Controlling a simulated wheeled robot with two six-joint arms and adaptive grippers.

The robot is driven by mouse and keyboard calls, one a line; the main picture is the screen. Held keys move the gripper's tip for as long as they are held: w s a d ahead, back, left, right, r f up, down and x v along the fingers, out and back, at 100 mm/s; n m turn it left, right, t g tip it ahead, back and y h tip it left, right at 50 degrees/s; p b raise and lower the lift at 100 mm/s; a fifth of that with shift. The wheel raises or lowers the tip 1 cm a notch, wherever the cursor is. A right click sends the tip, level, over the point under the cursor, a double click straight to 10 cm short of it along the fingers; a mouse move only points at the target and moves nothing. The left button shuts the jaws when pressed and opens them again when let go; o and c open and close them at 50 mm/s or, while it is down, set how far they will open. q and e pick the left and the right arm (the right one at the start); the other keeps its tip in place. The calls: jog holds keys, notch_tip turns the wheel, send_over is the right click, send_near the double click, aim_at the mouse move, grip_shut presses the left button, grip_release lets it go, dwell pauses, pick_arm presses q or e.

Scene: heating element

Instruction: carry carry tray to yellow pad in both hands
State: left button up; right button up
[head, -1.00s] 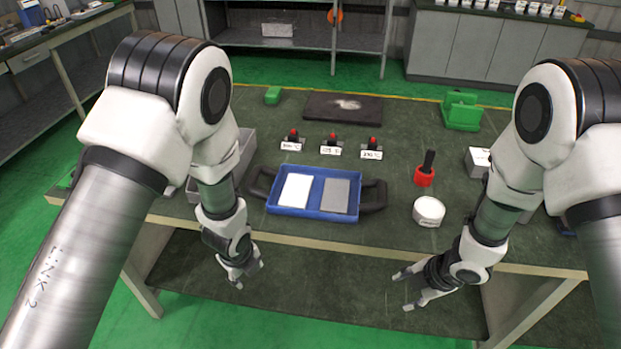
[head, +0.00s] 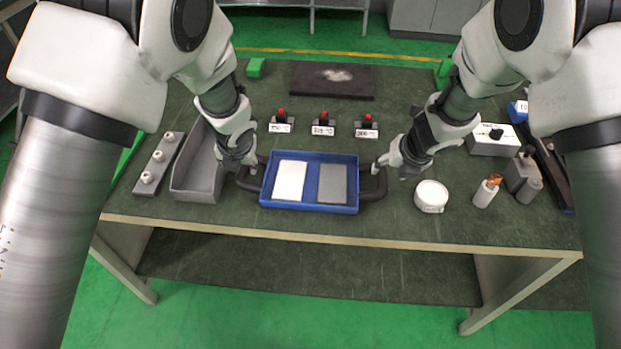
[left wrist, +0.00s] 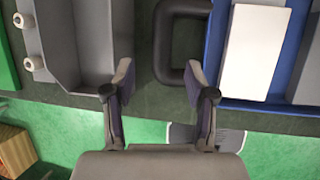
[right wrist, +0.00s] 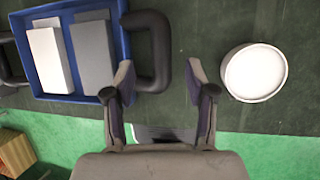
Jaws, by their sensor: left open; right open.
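The blue carry tray (head: 310,210) lies flat on the green workbench, holding a white slab (head: 290,181) and a grey slab (head: 332,183). It has a black handle at each end. My left gripper (head: 243,172) is open at the left handle; in the left wrist view that handle (left wrist: 165,45) shows between and beyond the fingertips (left wrist: 160,78). My right gripper (head: 388,170) is open at the right handle; in the right wrist view that handle (right wrist: 161,50) shows between its fingertips (right wrist: 160,75). Neither grips it. I see no yellow pad.
A grey bin (head: 197,175) stands close left of the tray. A round white container (head: 431,195) stands to the right. Several labelled red-topped parts (head: 323,125) and a dark plate (head: 332,80) lie behind. The bench's front edge (head: 330,238) is close in front.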

aim_at(242, 170)
pick_arm(q)
jog(key=x, duration=0.6)
jog(key=shift+w+f, duration=0.2)
jog(key=shift+f, duration=0.1)
pick_arm(e)
jog(key=x, duration=0.6)
jog(key=shift+w+f, duration=0.25)
jog(key=shift+f, duration=0.1)
pick_arm(q)
jog(key=shift+d+r, duration=0.1)
pick_arm(e)
jog(key=shift+s+d, duration=0.1)
pick_arm(q)
jog(key=shift+s, duration=0.1)
jog(key=shift+c, duration=1.4)
pick_arm(e)
jog(key=shift+r, duration=0.1)
jog(key=shift+c, duration=1.4)
pick_arm(q)
grip_shut()
pick_arm(e)
grip_shut()
